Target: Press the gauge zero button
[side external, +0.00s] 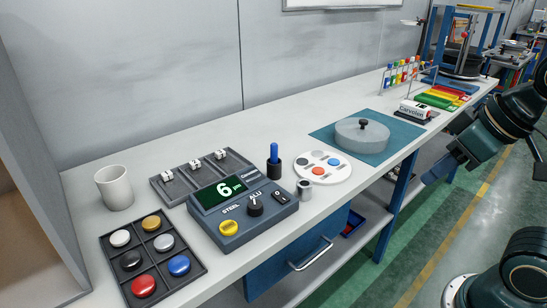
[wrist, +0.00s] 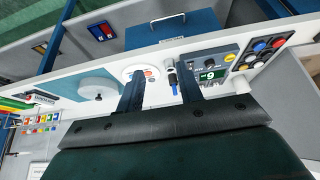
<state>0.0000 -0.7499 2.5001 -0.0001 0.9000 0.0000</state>
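The gauge (side external: 240,210) is a dark grey-blue box on the bench with a green-lit display (side external: 222,192) reading 6. Its face has a yellow button (side external: 228,227), a black knob (side external: 255,206) between STEEL and ALU labels, and a rocker switch (side external: 280,197). The gauge also shows in the wrist view (wrist: 213,62), partly behind the right finger. My gripper (side external: 430,176) is off the bench's front side at the right, well away from the gauge. In the wrist view its two fingers (wrist: 160,70) are apart with nothing held between them.
A tray of coloured caps (side external: 150,256), a white cup (side external: 114,187) and a block tray (side external: 200,175) surround the gauge. A blue pen in a holder (side external: 273,162), a small metal cylinder (side external: 304,189) and a round white palette (side external: 323,172) stand right of it. A grey disc (side external: 362,136) lies beyond.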

